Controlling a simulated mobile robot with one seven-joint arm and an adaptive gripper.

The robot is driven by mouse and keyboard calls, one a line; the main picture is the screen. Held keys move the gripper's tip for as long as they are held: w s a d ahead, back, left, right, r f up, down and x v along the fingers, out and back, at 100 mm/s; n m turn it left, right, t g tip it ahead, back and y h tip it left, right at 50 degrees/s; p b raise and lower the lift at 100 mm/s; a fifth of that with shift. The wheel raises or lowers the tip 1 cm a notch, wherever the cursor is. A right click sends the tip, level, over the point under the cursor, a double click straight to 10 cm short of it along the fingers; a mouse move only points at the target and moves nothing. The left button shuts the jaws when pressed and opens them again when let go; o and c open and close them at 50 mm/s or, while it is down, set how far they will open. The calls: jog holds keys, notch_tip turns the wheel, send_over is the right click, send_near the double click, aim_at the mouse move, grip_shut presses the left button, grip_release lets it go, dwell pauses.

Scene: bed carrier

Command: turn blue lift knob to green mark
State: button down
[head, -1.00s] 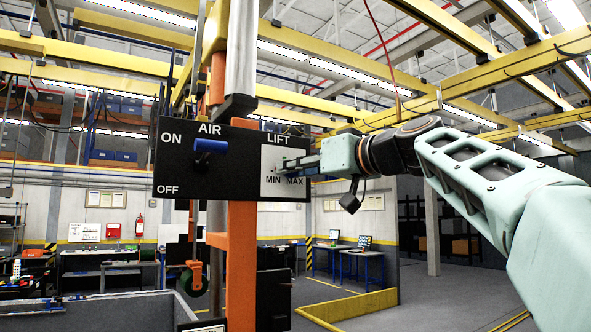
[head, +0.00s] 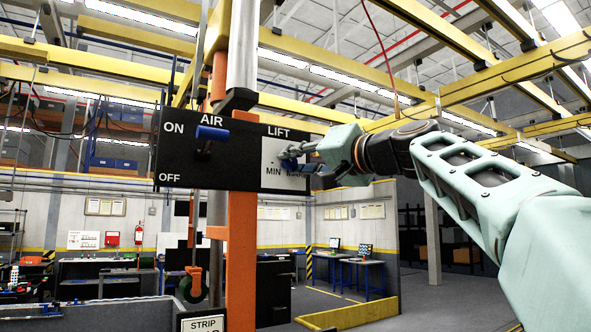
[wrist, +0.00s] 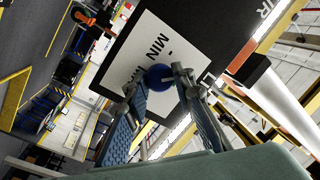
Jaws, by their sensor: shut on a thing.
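The blue lift knob (wrist: 158,75) sits on the white dial plate (wrist: 147,45) under the LIFT label of a black control panel. My gripper (wrist: 160,82) has one finger on each side of the knob and is shut on it. In the head view my gripper (head: 298,158) reaches the dial plate (head: 272,152) from the right. There a bit of blue shows at the fingertips, and the MAX label is covered. I cannot make out the green mark in either view. The knob's exact pointing direction cannot be told.
The black panel (head: 192,180) also carries a blue AIR lever (head: 212,133) left of the dial. An orange post (head: 242,250) stands below the panel and a grey tube (head: 243,45) rises above it. Open floor lies behind at the right.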

jog(key=m+t+b, duration=0.1)
jog(key=m, duration=0.4)
jog(key=shift+s+m+t+h, duration=0.1)
jog(key=shift+m+t+h, duration=0.3)
jog(key=shift+m, duration=2)
jog(key=c, duration=1.6)
grip_release()
